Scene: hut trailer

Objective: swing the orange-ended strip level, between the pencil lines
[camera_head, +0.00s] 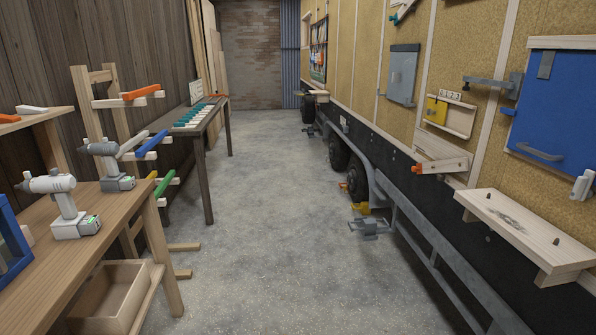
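A short pale wooden strip (446,164) with an orange end (417,168) is on the trailer's side wall, low and right of centre. Its orange end points left, toward the aisle. It lies just below a wooden board (436,147). Perspective keeps me from telling whether the strip is level. I cannot make out pencil lines near it. My gripper is not in view.
The grey floor aisle (265,200) is clear in the middle. A grey stand (369,228) is on the floor by the trailer. A wooden shelf (525,229) juts from the wall at right. A workbench (115,217) with two drills fills the left.

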